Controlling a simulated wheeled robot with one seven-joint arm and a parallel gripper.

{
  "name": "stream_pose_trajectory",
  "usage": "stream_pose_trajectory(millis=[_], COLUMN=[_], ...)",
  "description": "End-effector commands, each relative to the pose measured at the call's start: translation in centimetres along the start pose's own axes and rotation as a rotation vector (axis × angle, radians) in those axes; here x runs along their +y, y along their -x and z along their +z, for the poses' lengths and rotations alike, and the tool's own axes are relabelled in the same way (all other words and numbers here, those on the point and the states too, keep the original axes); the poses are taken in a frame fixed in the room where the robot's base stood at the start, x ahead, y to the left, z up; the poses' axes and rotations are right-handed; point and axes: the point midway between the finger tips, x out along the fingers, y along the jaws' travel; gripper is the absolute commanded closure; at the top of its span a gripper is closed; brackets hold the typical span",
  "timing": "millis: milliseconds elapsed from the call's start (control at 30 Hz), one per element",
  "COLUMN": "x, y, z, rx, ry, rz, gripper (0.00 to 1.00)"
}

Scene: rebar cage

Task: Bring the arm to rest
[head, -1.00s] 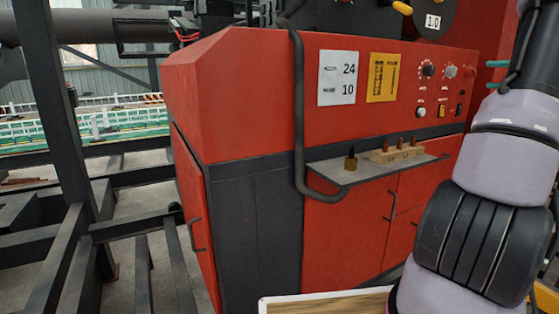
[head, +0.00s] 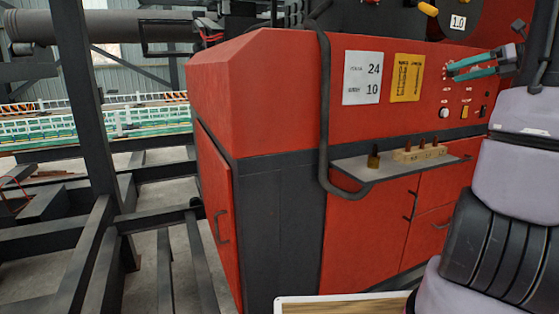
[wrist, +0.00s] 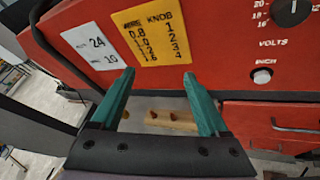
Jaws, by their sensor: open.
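My gripper (wrist: 158,98) is open and empty in the wrist view, its two teal fingers spread apart and pointing at the front of the red machine. In the head view my gripper (head: 472,65) shows at the upper right, in front of the machine's control panel. My arm runs down the right edge of the head view. The red machine (head: 255,95) fills the middle; its panel carries a white card (head: 361,77) with 24 and 10, and a yellow card (head: 406,77). The wrist view shows the white card (wrist: 92,46) and yellow card (wrist: 152,32) too.
A grey shelf (head: 368,172) juts from the machine, holding a wooden block (head: 420,154) with small tips and a dark piece (head: 374,158). A pale-rimmed tray (head: 340,300) is at the bottom. Dark steel beams (head: 95,120) stand at the left.

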Motion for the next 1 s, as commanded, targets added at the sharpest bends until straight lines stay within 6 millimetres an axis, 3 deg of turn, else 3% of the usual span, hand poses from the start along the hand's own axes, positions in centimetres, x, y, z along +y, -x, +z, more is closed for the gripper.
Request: stream_pose_trajectory(millis=[33,200,300,500,733,867,1000], x=[2.8,11.9,16.4,22.9,26.2,26.9,27.0], y=[-1.7,-6.2,-7.5,-7.7,-6.7,-6.5,-6.4], z=[-0.4,-4.6,-7.7,-13.5,-17.2,-17.8,-18.0], rx=[0.063,0.318,0.455,0.675,0.821,0.854,0.866], ry=[0.107,0.596,0.920,1.613,2.272,2.457,2.511], rz=[0.016,0.080,0.135,0.259,0.359,0.379,0.385], gripper=[0.22,0.22,0.22,0.22,0.22,0.22,0.22])
